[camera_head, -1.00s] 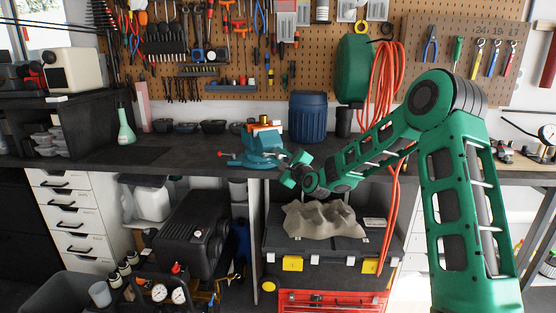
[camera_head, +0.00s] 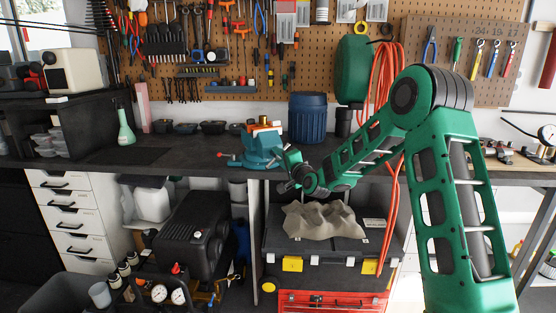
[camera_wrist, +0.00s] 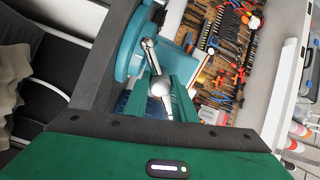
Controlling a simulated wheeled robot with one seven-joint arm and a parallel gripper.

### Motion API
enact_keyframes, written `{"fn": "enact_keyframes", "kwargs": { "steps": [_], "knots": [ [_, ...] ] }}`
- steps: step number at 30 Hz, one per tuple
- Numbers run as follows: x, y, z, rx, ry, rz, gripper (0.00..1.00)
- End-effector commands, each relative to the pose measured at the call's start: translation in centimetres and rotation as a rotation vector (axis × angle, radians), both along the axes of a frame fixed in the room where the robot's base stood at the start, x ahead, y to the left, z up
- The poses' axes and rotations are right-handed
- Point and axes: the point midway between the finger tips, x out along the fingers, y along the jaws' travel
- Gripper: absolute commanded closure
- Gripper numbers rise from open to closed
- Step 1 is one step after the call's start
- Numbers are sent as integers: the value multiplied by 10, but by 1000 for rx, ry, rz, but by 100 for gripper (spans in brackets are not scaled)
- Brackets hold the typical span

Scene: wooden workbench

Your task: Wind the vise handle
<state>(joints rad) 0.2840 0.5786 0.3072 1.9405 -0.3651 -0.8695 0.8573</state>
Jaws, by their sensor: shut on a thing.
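The teal vise (camera_head: 262,147) is mounted at the front edge of the dark workbench (camera_head: 190,155). An orange and brown item sits on top of it. In the wrist view, the vise (camera_wrist: 130,55) fills the upper middle. Its shiny metal handle (camera_wrist: 154,62) is a thin bar with a rounded end. My gripper (camera_wrist: 160,100) has its two green fingers on either side of this rounded end and is shut on the handle. In the head view my gripper (camera_head: 293,165) is just right of the vise, hiding most of the handle.
A blue barrel (camera_head: 307,118) stands behind the vise. A black toolbox with a grey crumpled cloth (camera_head: 322,221) is below the bench, under my forearm. Orange hose (camera_head: 388,75) hangs close behind my arm. The bench left of the vise is mostly clear.

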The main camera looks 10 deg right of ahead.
Motion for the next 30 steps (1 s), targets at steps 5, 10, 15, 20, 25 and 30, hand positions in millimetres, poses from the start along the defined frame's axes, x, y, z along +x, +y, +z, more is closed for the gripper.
{"fn": "enact_keyframes", "kwargs": {
  "steps": [5, 10, 15, 20, 25, 30],
  "knots": [
    [0, 2, -3, -162, -28, 4, 98],
    [0, 2, -4, -320, -61, 4, 98],
    [0, 2, -4, -480, -94, 4, 98],
    [0, 2, -4, -628, -126, 4, 99],
    [0, 2, -4, -785, -160, 5, 98],
    [-1, 2, -3, -943, -193, 6, 98]
  ]
}}
